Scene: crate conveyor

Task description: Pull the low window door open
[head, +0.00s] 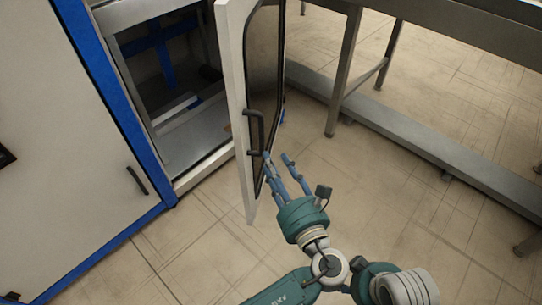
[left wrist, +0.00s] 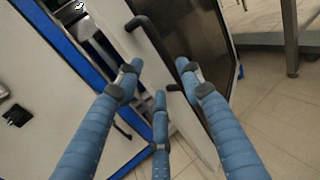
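The low window door (head: 236,100) has a white frame and a dark pane. It stands swung wide open, seen nearly edge-on in the head view, and also shows in the left wrist view (left wrist: 118,22). Its black bar handle (head: 261,132) is upright on the door's face; in the left wrist view the handle (left wrist: 155,38) lies just beyond my fingertips. My left gripper (head: 276,157), with blue fingers spread apart, is at the handle's lower end. The left wrist view shows its fingers (left wrist: 160,77) open and holding nothing; whether one touches the handle is unclear. My right gripper is out of view.
The open cabinet (head: 195,155) shows a grey interior with blue parts. A closed white panel with a blue edge (head: 105,75) and small black handle is at left. A metal table's leg (head: 344,70) and low rail stand at right. Tiled floor (head: 190,245) is clear in front.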

